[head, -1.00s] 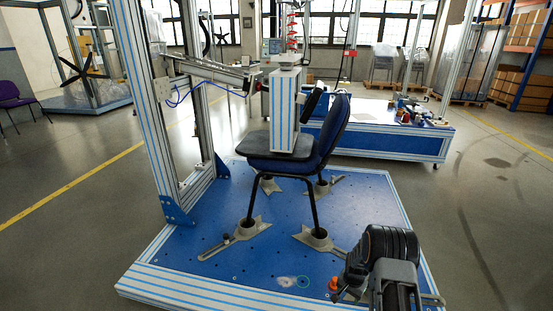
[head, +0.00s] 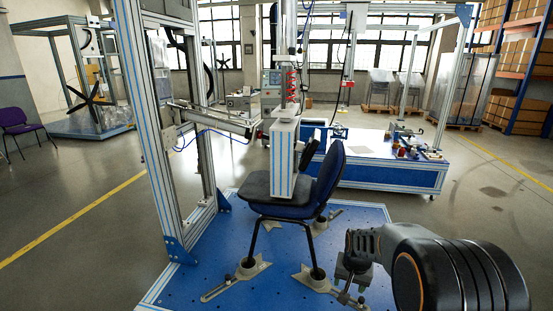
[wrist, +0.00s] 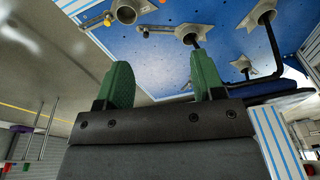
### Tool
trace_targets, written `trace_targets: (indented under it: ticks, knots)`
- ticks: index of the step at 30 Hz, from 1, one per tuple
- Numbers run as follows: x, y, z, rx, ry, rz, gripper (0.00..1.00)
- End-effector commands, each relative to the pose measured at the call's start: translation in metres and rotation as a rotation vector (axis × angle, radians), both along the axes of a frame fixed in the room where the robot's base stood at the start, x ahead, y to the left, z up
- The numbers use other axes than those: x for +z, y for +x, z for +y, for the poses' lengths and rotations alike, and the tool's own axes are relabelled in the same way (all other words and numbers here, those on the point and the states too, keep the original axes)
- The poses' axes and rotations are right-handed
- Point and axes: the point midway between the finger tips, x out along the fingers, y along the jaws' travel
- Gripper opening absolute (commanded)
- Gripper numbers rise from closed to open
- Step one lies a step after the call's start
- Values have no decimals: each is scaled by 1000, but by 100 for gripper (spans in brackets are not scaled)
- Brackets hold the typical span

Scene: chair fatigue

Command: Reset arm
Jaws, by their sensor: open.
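My gripper (wrist: 163,82) is open in the wrist view, with two green fingers spread apart and nothing between them. In the head view my arm is at the lower right, its dark rounded link large in the foreground; the fingers there are too small and dark to make out clearly. The blue and black chair (head: 328,178) stands upright on the blue test platform (head: 225,292), apart from my arm. A blue-striped block (head: 284,162) rests on its seat. In the wrist view, the chair's legs (wrist: 270,42) show at the upper right.
Metal foot clamps (head: 240,280) hold the chair's legs on the platform. An aluminium frame (head: 150,120) rises at its left. A low blue and white bench (head: 390,175) stands behind. A purple chair (head: 18,122) is far left. The floor at the right is open.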

Motion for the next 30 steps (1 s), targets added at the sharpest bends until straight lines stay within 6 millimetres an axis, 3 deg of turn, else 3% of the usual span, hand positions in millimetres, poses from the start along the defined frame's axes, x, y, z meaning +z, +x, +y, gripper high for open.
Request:
trace_targets:
  ticks: [1, 3, 6, 9, 12, 19, 26, 30]
  knots:
    - [61, -14, 7, 34, -6, -25, 62]
    - [111, -37, 16, 86, -14, -47, 62]
    - [172, -71, 27, 156, -26, -75, 62]
    - [218, -103, 35, 217, -36, -103, 62]
    - [251, -130, 41, 269, -46, -125, 62]
    - [287, -168, 48, 341, -61, -153, 62]
    - [291, -177, 49, 361, -64, -161, 62]
    - [290, -177, 49, 360, -64, -161, 51]
